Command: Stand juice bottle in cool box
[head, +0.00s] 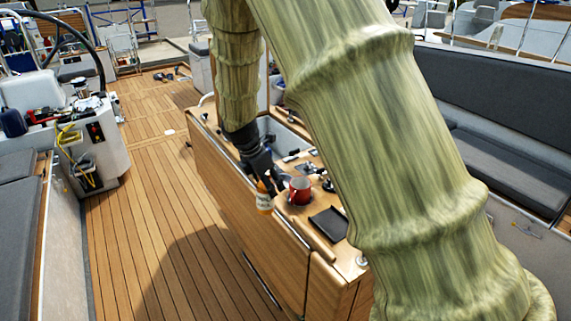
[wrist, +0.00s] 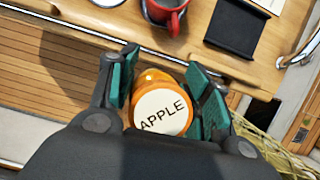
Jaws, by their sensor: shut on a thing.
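A red mug (head: 300,190) stands on the table close right of the bottle. A black tray (head: 328,224) lies nearer on the table. Small items lie around the mug. The teak deck (head: 150,220) left of the table is clear. Dark bench cushions (head: 500,110) line the right.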

